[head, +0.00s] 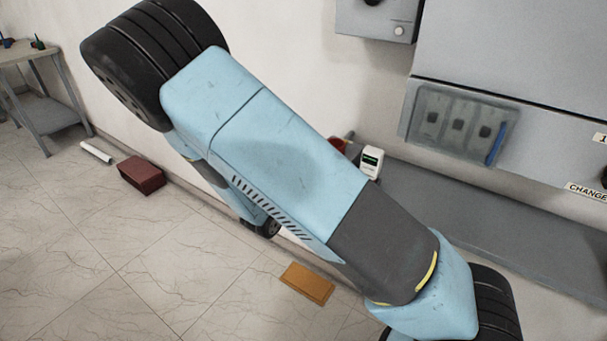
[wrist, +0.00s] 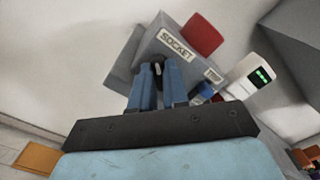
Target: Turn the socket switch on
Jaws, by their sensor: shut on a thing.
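In the wrist view a grey box (wrist: 196,62) carries a "SOCKET" label (wrist: 177,43). A black rotary switch (wrist: 158,66) is on its front face. My gripper (wrist: 158,72) has its two blue fingers on either side of this switch and is shut on it. The fingers hide part of the switch, and I cannot read its position. In the head view my arm covers the box and my gripper.
A grey cabinet (head: 520,60) fills the right. A brown block (head: 141,174) and an orange slab (head: 307,283) lie on the floor.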

